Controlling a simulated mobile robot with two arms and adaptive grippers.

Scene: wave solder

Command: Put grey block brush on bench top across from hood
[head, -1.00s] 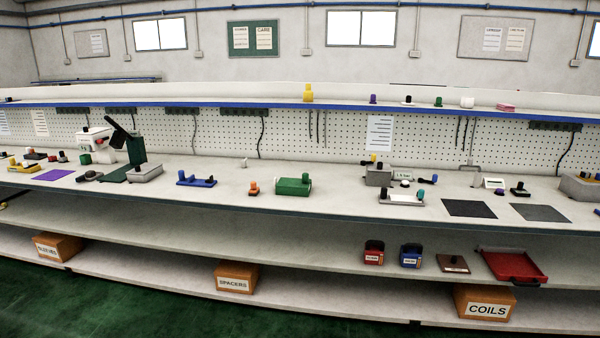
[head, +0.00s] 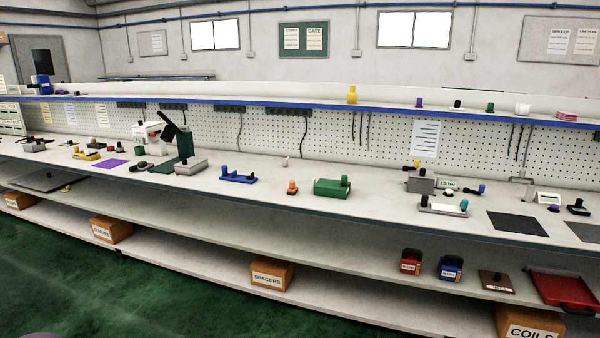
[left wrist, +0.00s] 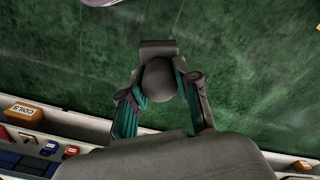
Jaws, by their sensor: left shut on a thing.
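My left gripper (left wrist: 160,98) shows in the left wrist view, its fingers shut around the round dark grey knob of a grey block brush (left wrist: 158,50). The brush is held above the green floor, clear of any surface. The long bench top (head: 385,205) crosses the head view with many items on it. A white unit (head: 147,132) with a dark tilted panel stands on its left part; I cannot tell whether this is the hood. Neither gripper shows in the head view, and my right gripper is in no view.
A green block (head: 330,188), a blue holder (head: 238,177) and an orange-topped piece (head: 292,187) stand mid-bench, with bare surface between them. A black mat (head: 517,224) lies at right. Orange boxes, such as SPACERS (head: 272,273), sit on the lower shelf. Green floor (head: 190,300) is open in front.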

